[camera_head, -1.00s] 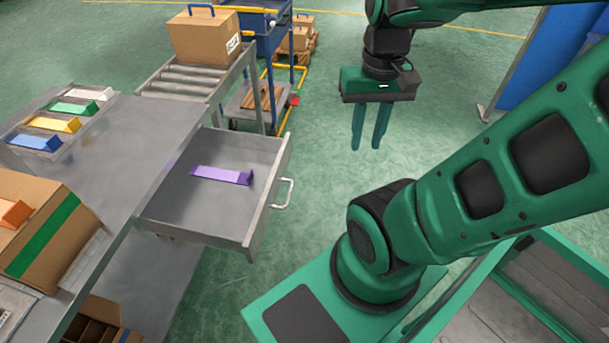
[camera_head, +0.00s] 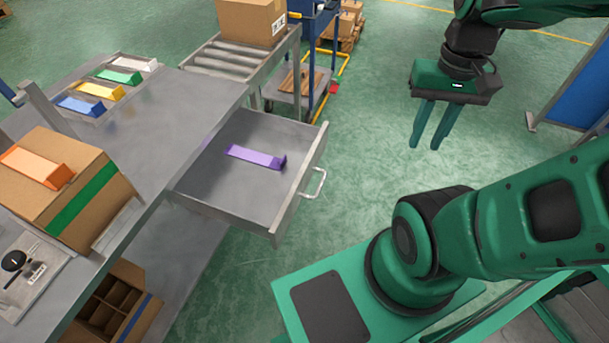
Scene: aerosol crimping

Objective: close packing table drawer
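The packing table (camera_head: 172,133) is a grey metal table at the left. Its drawer (camera_head: 232,192) is pulled out to the right and stands wide open, with a purple item (camera_head: 256,157) lying inside. The drawer front carries a pale bar handle (camera_head: 317,184) on its right side. My gripper (camera_head: 431,138) hangs in the air to the right of the drawer, apart from the handle. Its two green fingers point down with a small gap between them, and nothing is held.
A cardboard box (camera_head: 100,212) with a green stripe stands on the table's near left, an orange item (camera_head: 36,168) on top. Several coloured items lie along the far edge. A roller conveyor (camera_head: 228,62) and blue cart (camera_head: 312,28) stand behind. Green floor (camera_head: 365,150) between drawer and gripper is clear.

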